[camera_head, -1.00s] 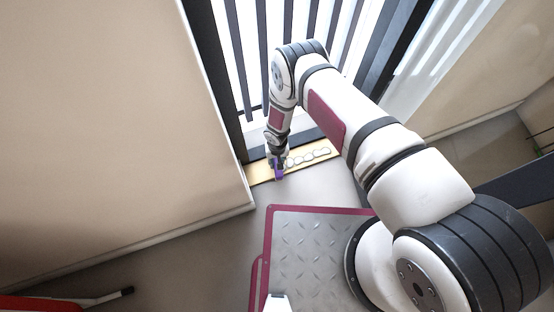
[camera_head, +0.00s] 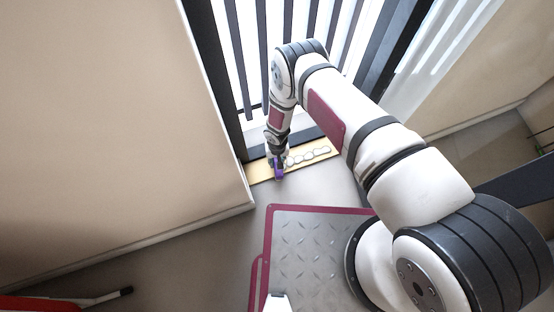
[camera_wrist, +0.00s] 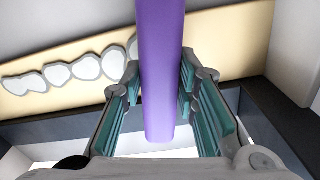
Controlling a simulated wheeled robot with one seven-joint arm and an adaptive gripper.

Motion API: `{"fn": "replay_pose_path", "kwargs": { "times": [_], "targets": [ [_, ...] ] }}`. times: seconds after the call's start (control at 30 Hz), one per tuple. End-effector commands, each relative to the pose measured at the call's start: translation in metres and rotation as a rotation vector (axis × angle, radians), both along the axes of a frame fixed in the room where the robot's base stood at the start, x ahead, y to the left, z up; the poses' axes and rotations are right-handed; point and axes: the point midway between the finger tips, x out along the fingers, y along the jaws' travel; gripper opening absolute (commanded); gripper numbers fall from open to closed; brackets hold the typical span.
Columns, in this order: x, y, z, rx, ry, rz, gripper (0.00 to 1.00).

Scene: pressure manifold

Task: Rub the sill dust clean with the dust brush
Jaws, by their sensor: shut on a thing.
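The dust brush shows as a purple handle (camera_wrist: 161,80) in the wrist view, and as a small purple shape (camera_head: 279,173) in the head view. My gripper (camera_wrist: 160,90) is shut on this handle, its teal pads on both sides; in the head view my gripper (camera_head: 278,155) is over the left part of the sill. The pale yellow sill (camera_head: 261,171) runs along the foot of the barred window. Grey-white dust patches (camera_head: 308,156) lie in a row on it, right of the brush; they also show in the wrist view (camera_wrist: 60,74). The brush's bristles are hidden.
A beige wall (camera_head: 110,110) stands close left of the sill. Dark bars (camera_head: 262,60) rise behind it. Grey floor (camera_head: 215,245) lies clear in front.

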Motion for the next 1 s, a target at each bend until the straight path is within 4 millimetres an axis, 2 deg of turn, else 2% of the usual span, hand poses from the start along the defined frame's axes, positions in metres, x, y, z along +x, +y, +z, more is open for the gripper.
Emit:
{"fn": "replay_pose_path", "kwargs": {
  "times": [0.23, 0.57, 0.83, 1.0],
  "targets": [
    [0.003, -0.005, 0.000, 0.000, -0.001, 0.000, 0.06],
    [0.013, -0.029, 0.001, 0.000, 0.000, -0.002, 0.06],
    [0.017, -0.037, 0.002, 0.000, -0.001, -0.001, 0.06],
    [0.022, -0.048, 0.000, 0.000, -0.001, -0.002, 0.06]
  ]
}}
